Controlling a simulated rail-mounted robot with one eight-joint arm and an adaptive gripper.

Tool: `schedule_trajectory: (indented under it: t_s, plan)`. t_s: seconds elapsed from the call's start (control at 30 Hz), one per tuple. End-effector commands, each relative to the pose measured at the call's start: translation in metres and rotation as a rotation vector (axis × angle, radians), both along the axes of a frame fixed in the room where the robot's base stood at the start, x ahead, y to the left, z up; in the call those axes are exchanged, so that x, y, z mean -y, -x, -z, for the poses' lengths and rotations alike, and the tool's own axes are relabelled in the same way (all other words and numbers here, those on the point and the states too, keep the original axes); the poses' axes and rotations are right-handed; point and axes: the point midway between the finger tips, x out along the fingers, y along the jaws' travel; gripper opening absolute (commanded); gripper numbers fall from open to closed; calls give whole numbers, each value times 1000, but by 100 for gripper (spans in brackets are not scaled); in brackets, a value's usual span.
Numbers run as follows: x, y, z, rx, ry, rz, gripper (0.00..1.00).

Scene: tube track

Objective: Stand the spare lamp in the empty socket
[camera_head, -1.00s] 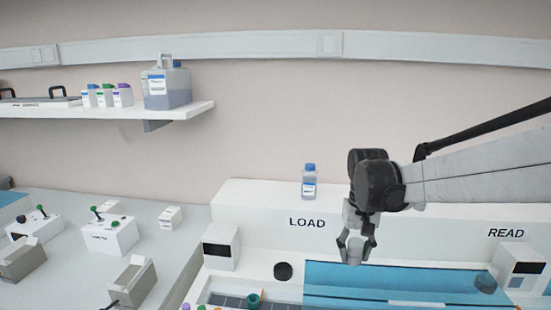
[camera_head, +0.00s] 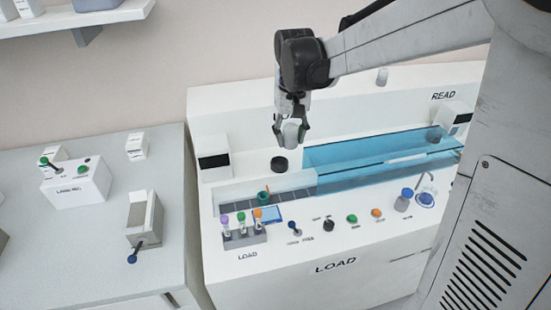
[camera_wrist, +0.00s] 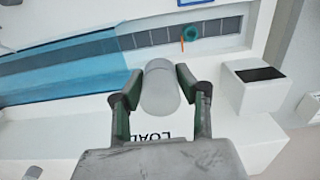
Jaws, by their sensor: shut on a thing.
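My gripper (camera_head: 290,133) is shut on a pale grey cylinder, which looks like the spare lamp (camera_head: 290,131). It holds the lamp in the air over the LOAD end of the white bench. In the wrist view the lamp (camera_wrist: 160,90) sits between the two fingertips (camera_wrist: 160,95). A round black piece (camera_head: 279,164), possibly the empty socket, is on the bench just below and slightly left of the lamp in the head view. I cannot see whether it has an opening. It does not show in the wrist view, where the lamp may hide it.
A box with a dark screen (camera_head: 214,166) stands left of the black piece. A blue transparent cover (camera_head: 370,160) lies to its right. A green-teal ring (camera_head: 263,197) and a tube rack (camera_head: 245,236) are in front. Another grey cylinder (camera_head: 382,76) stands on the back ledge.

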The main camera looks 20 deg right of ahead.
Motion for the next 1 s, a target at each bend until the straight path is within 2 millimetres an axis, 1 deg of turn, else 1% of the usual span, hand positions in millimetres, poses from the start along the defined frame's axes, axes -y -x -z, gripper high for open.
schedule_trajectory:
  t_s: [0.43, 0.57, 0.67, 0.77, 1.0]
  plan:
    - [0, -1, 0, 0, 0, -5, 6]
    - [0, -6, 2, 0, 0, -62, 6]
    - [0, -14, 4, 0, 0, -165, 6]
    - [0, -26, 10, 0, 0, -311, 6]
    - [0, -54, 27, 0, 0, -696, 6]
